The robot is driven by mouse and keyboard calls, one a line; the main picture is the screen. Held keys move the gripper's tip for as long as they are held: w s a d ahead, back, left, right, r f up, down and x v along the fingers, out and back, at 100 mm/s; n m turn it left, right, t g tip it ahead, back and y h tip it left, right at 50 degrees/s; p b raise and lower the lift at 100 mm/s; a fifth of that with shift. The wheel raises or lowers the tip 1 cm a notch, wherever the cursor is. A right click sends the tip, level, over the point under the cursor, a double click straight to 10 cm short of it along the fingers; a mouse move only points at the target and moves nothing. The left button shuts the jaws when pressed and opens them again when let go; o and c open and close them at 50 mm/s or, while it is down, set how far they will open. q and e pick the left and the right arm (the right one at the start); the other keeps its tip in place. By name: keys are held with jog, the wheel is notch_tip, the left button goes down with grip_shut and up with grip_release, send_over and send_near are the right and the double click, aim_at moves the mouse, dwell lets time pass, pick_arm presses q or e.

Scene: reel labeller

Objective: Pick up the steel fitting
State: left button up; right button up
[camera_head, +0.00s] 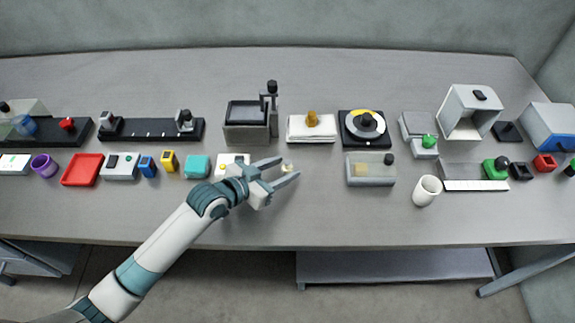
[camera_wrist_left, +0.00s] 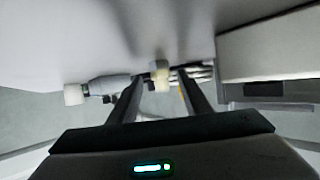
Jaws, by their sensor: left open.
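My left gripper (camera_head: 288,168) is open above the front middle of the grey table, its fingers pointing right. A small pale, yellowish piece (camera_head: 287,167) shows between its fingertips. It is probably the steel fitting, but it is too small to be sure. In the left wrist view the same pale piece (camera_wrist_left: 159,72) lies between the tips of the open gripper (camera_wrist_left: 159,78), with a gap to each finger. I cannot tell whether it touches the table. My right gripper is not in view.
A white panel (camera_head: 229,160) stands just behind my left wrist. A white pad (camera_head: 311,132) lies behind.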

pick_arm(q)
jog(key=shift+x, duration=1.4)
jog(key=shift+a, duration=0.1)
grip_shut()
